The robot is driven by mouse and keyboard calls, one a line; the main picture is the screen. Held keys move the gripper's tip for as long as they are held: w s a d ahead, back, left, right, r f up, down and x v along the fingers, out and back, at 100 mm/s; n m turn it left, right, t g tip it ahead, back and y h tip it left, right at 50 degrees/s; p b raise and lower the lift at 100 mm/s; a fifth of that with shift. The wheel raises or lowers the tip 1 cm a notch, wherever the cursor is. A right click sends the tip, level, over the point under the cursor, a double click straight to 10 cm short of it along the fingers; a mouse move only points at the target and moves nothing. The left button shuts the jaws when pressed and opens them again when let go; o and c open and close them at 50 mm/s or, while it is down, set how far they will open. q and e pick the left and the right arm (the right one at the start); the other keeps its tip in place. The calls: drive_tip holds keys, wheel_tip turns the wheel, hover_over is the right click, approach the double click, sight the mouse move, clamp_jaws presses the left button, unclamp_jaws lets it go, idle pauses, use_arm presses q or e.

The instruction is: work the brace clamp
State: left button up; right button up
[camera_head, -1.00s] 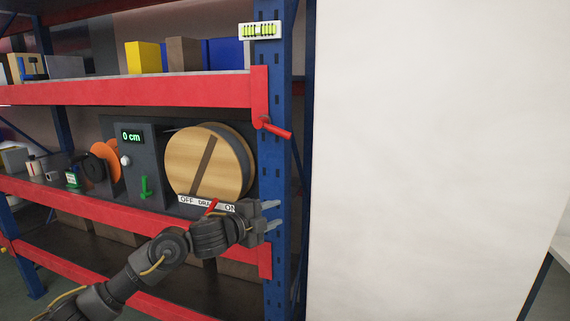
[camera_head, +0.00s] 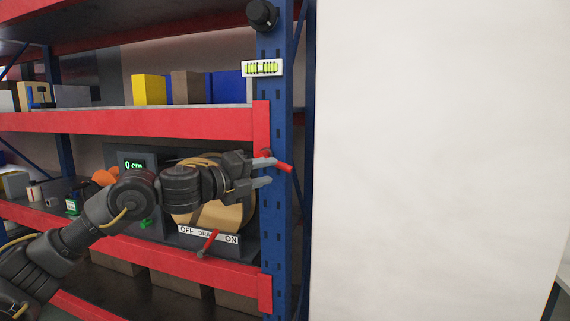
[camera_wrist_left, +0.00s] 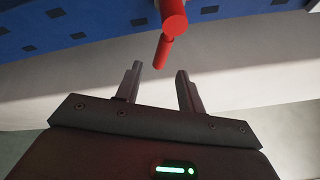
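The brace clamp shows as a red lever (camera_head: 284,167) on the blue rack upright (camera_head: 270,222), at the end of the upper red shelf beam. Its pivot is partly hidden behind my gripper. My left gripper (camera_head: 272,172) is open and empty, with its upper finger overlapping the lever in the head view. In the left wrist view, the red lever (camera_wrist_left: 163,52) points down towards the gap between the two open fingers (camera_wrist_left: 160,73). It lies just beyond the fingertips, and I see no contact. My right gripper is not in view.
A spool (camera_head: 232,217) on the middle shelf is partly hidden by my left arm. Below it a red drag lever (camera_head: 209,243) stands by OFF and ON marks. A level vial (camera_head: 262,69) and black knob (camera_head: 262,14) sit higher on the upright. A pale wall (camera_head: 430,160) fills the right.

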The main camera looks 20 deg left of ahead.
sight(282, 167)
use_arm(q)
drive_tip(key=p+x, duration=0.2)
drive_tip(key=x, duration=0.4)
drive_tip(key=shift+s+r, duration=0.1)
drive_tip(key=shift+w+d, duration=0.35)
drive_tip(key=shift+w, duration=0.1)
clamp_jaws()
